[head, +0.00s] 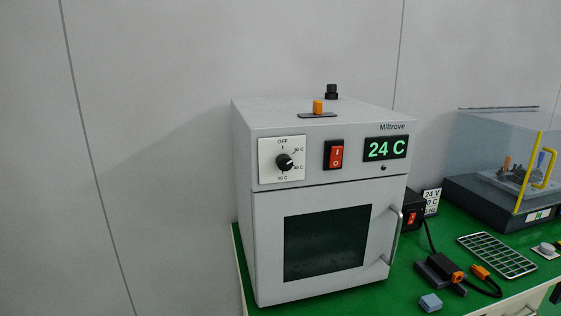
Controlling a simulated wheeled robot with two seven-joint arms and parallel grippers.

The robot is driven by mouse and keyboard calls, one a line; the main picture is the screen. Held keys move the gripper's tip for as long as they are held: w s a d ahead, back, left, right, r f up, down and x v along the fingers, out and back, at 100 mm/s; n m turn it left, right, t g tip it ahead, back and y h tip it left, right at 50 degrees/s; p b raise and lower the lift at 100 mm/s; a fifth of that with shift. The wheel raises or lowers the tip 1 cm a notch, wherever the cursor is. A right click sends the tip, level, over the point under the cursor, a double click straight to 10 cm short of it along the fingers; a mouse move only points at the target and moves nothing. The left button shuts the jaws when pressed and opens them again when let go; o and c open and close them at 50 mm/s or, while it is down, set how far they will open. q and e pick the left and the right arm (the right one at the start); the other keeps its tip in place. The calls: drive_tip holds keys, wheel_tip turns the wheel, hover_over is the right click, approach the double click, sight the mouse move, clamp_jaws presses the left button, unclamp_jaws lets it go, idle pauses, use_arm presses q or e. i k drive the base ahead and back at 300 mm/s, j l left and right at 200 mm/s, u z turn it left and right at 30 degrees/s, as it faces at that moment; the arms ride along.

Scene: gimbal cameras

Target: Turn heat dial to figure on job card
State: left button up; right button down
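The heat dial (284,161) is a black knob on a white plate at the upper left of the grey oven's (246,220) front. The plate reads OFF at the top, with several temperature marks in C below it, partly too small to read. The knob's white pointer appears to point to the right, toward one of the marks. A green display (386,148) reads 24 C. A red rocker switch (336,156) sits between dial and display. The oven door (270,280) is shut. I cannot make out a job card. Neither gripper is in view.
The oven stands on a green bench top (460,298). To its right are a black power box (412,215), a white label card (432,201), a wire rack (497,254), an orange-and-black connector (455,274), a grey-blue block (430,302) and a clear-lidded case (500,150). The space before the dial is clear.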

sight(285, 162)
drive_tip(key=k+l+z, duration=0.2)
drive_tip(key=l, duration=0.6)
drive_tip(key=l+z, duration=0.2)
drive_tip(key=l, duration=0.55)
